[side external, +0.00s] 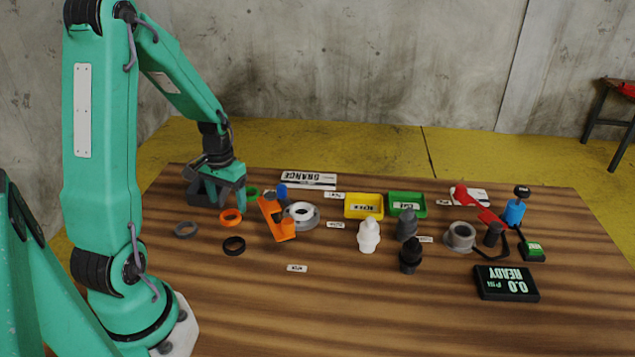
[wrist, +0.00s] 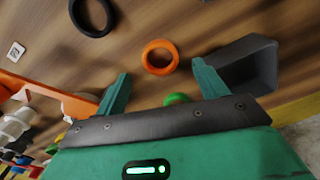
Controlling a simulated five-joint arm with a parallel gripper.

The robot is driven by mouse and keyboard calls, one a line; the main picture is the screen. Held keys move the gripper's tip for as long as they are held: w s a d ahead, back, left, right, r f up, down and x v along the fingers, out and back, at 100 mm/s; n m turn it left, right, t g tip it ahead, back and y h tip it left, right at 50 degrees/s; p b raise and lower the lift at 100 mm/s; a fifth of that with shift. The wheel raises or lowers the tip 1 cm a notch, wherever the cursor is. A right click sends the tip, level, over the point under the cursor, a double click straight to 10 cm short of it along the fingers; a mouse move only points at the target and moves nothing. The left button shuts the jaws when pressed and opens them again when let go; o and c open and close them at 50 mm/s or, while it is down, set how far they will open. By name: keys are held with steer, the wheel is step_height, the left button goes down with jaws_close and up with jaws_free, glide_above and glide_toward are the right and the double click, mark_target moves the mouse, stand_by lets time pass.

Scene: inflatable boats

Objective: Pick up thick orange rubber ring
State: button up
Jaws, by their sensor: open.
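The thick orange rubber ring (side external: 230,217) lies flat on the wooden table at the left. In the wrist view the orange ring (wrist: 160,57) lies just beyond the fingertips, roughly midway between them. My gripper (side external: 228,203) is open and empty, pointing down, close behind the ring. In the wrist view my gripper (wrist: 160,75) shows its two teal fingers spread wide apart, wider than the ring. I cannot tell the exact height of the fingertips above the table.
A black ring (side external: 234,245), a grey ring (side external: 186,229) and a green ring (side external: 252,192) lie nearby. A dark grey bin (wrist: 245,65) stands right of the fingers in the wrist view. An orange holder (side external: 276,218) stands to the right. The front table is clear.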

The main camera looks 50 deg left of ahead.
mark_target(231, 220)
steer(key=shift+f, duration=2.05)
steer(key=shift+c, duration=0.2)
steer(key=c, duration=1)
